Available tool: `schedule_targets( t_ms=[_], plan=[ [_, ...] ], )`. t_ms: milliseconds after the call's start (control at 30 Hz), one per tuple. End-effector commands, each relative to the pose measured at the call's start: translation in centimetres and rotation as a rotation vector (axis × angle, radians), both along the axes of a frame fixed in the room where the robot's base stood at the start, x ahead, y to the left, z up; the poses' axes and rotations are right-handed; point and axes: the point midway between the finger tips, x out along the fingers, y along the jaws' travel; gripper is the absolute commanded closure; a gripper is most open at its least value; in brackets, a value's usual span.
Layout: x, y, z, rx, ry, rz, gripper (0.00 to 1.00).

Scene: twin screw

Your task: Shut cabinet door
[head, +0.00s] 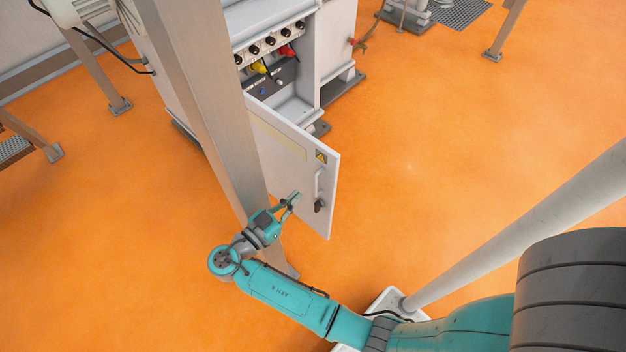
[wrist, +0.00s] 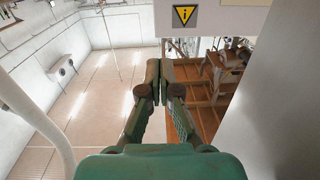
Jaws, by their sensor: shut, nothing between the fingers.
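The cabinet door (head: 285,150) is a pale panel standing wide open from the white cabinet (head: 333,45) in the head view. Its outer part bears a yellow triangle sticker (head: 321,157), an upright bar handle (head: 318,184) and a dark latch (head: 320,205). My gripper (head: 294,199) is shut and empty, in front of the door's lower part, left of the handle. I cannot tell whether it touches the door. In the wrist view the shut fingers (wrist: 159,68) point ahead, below a white panel with a yellow triangle sign (wrist: 185,15).
A grey steel post (head: 205,90) stands left of the door, close to my arm, and hides part of the cabinet. A large grey surface (wrist: 275,110) fills the right of the wrist view. Dark knobs and coloured connectors show inside the cabinet. The orange floor (head: 430,130) right of the door is clear.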

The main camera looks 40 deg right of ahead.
Motion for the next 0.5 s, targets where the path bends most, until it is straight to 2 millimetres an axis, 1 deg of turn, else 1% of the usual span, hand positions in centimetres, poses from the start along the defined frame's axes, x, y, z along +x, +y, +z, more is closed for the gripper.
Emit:
schedule_targets(
  t_ms=[167, 500],
  plan=[
    [0.0, -2.3, -0.1, 0.0, 0.003, -0.004, 1.0],
    [0.4, -8.7, -0.1, 0.001, 0.004, -0.003, 1.0]
  ],
)
